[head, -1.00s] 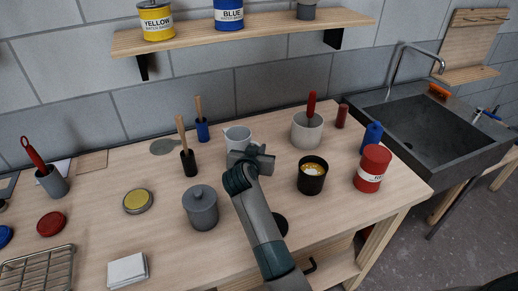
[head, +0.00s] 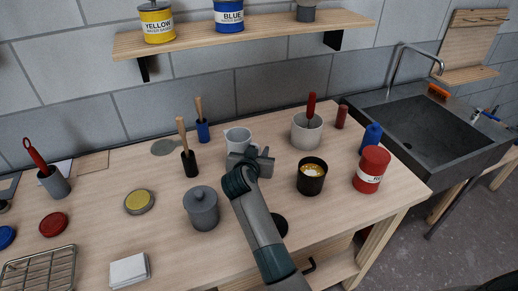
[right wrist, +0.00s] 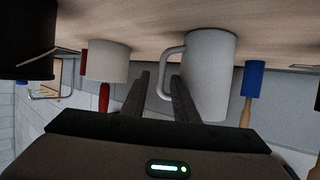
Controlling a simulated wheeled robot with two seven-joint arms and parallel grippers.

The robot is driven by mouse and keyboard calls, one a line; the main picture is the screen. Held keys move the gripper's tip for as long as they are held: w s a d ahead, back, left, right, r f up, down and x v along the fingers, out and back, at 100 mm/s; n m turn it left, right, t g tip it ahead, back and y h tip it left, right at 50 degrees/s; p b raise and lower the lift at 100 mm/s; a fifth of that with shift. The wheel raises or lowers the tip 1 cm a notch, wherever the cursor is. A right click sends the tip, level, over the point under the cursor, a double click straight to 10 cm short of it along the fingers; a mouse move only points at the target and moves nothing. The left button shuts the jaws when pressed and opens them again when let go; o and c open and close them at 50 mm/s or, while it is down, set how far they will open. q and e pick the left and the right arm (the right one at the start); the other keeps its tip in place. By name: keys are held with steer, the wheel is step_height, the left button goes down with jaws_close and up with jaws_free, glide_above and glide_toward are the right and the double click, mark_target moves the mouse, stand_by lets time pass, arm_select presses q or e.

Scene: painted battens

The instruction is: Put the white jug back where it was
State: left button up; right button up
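The white jug (head: 238,136) stands upright on the wooden bench, between the blue-based brush and the pale pot with the red handle. My right gripper (head: 254,158) is just in front of it and hides its lower part. In the right wrist view, which is upside down, the jug (right wrist: 212,75) rests on the bench top. Its handle (right wrist: 165,85) shows at the two fingers (right wrist: 160,85), which are apart. The handle appears to lie in the gap between them, and I see no grip on it. My left gripper is not in view.
The pale pot (head: 306,131), black pot (head: 311,178) and red tin (head: 371,170) stand to the right. A shelf (head: 240,34) hangs above; a sink (head: 435,125) is far right.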

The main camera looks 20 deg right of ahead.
steer(key=p+v, duration=1)
steer(key=v, duration=0.1)
stand_by(0.3)
